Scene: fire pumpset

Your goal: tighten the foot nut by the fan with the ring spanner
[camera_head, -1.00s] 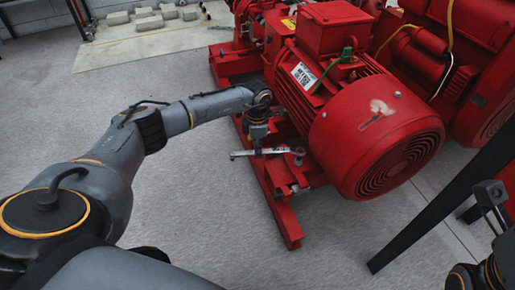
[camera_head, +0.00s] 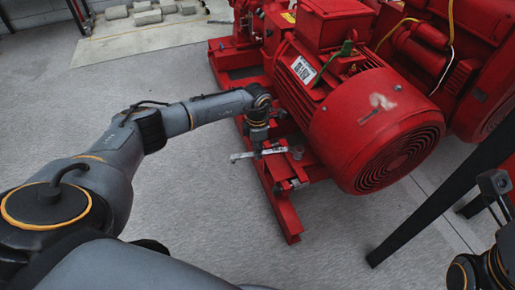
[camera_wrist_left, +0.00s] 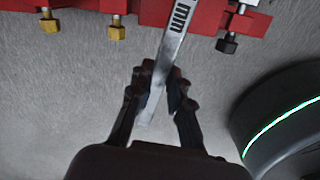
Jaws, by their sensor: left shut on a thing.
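My left gripper (camera_head: 261,149) is shut on the ring spanner (camera_head: 243,156), a flat silver bar, low beside the red motor's left side near its fan end. In the left wrist view, the spanner (camera_wrist_left: 172,48) runs up from between the fingers (camera_wrist_left: 160,95) and out past the top edge, so its ring end is hidden there. In the head view, its far end reaches the motor foot by the fan (camera_head: 297,153). The foot nut is too small to make out, and I cannot tell whether the ring is seated on it.
The motor's round fan cover (camera_head: 385,140) stands just right of the spanner. The red base rail (camera_head: 283,215) runs beneath. Two yellow bolts (camera_wrist_left: 116,30) and a dark bolt (camera_wrist_left: 228,44) show in the wrist view. Grey floor on the left (camera_head: 190,215) is clear.

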